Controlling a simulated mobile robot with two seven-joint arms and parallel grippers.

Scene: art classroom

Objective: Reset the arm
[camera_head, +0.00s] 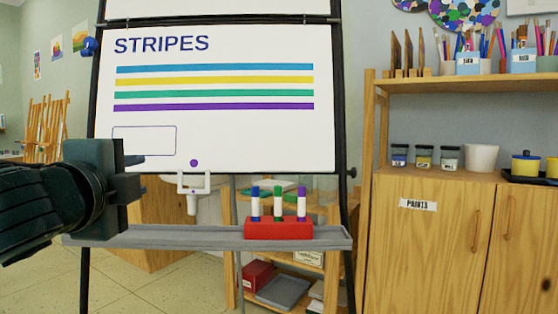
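My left arm comes in from the left edge, and its dark gripper (138,172) is in front of the lower left of the board. It points right, and I cannot tell from this angle whether its fingers are open or shut. I see nothing clearly held in it. The white board (240,135) on a black easel reads "STRIPES" above blue, yellow, green and purple stripes. An empty outlined box and a purple dot are below them. My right gripper is not in view.
A red holder (278,229) with three upright markers, capped blue, green and purple, stands on the easel's grey ledge (200,237). A white bracket (194,184) hangs below the board. A wooden cabinet (440,250) labelled "PAINTS" stands at right, with jars on top.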

